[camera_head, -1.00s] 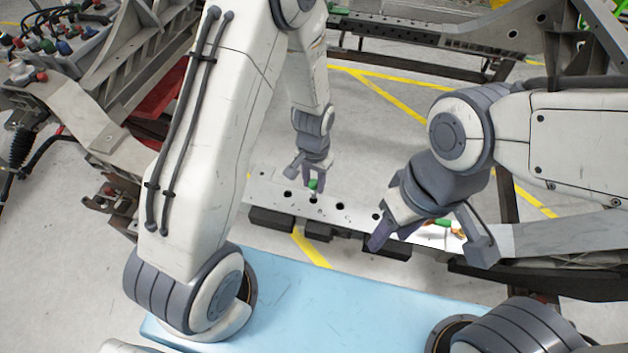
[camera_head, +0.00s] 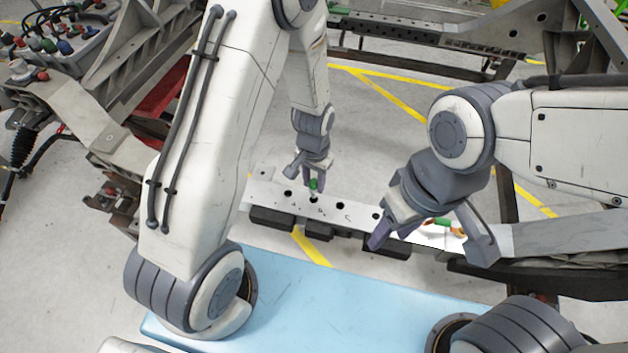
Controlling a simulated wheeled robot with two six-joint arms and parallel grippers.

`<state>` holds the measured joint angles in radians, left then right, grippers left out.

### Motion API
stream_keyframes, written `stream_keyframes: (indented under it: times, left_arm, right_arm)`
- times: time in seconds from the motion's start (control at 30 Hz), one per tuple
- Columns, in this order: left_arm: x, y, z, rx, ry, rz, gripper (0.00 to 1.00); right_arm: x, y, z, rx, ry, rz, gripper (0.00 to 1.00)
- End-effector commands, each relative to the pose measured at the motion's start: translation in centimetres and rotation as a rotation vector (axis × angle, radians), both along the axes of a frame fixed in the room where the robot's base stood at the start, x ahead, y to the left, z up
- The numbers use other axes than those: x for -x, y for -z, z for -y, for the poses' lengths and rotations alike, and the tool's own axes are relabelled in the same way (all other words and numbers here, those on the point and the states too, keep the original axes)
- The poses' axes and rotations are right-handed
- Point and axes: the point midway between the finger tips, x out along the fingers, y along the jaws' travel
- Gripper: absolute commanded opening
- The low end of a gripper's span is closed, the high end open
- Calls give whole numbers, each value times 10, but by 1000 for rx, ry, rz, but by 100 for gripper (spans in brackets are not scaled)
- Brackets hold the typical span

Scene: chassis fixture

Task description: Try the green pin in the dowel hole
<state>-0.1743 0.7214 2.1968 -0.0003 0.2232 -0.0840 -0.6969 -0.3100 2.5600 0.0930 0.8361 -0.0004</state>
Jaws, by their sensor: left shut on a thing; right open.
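My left gripper (camera_head: 314,183) points down over the pale metal plate (camera_head: 262,190) and is shut on the green pin (camera_head: 313,184). The pin is upright, its green head between the fingers and its pale lower end just above or at a dark hole (camera_head: 314,199) in the plate. I cannot tell whether its tip is inside the hole. My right gripper (camera_head: 430,243) is open over the plate's right end, its fingers apart. A second green piece (camera_head: 441,222) with an orange part (camera_head: 458,231) lies between or behind those fingers, partly hidden.
The plate has other dark holes (camera_head: 340,206) and rests on black blocks (camera_head: 271,217). A light blue surface (camera_head: 330,300) lies in front. Steel frames stand at the left and back. A control box (camera_head: 60,45) with coloured knobs is at the upper left.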

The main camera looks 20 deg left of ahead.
Motion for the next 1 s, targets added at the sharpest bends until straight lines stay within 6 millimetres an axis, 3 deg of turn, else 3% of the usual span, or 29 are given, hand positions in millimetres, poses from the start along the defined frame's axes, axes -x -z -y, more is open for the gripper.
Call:
stream_keyframes:
  times: [0.47, 1.0]
  left_arm:
    - [0, 1, 0, 0, 0, 0, 0]
    - [0, 17, 0, 0, 0, 0, 0]
  right_arm:
    - [0, -1, 0, 0, 0, 0, 50]
    - [0, 11, 0, 0, 0, 0, 50]
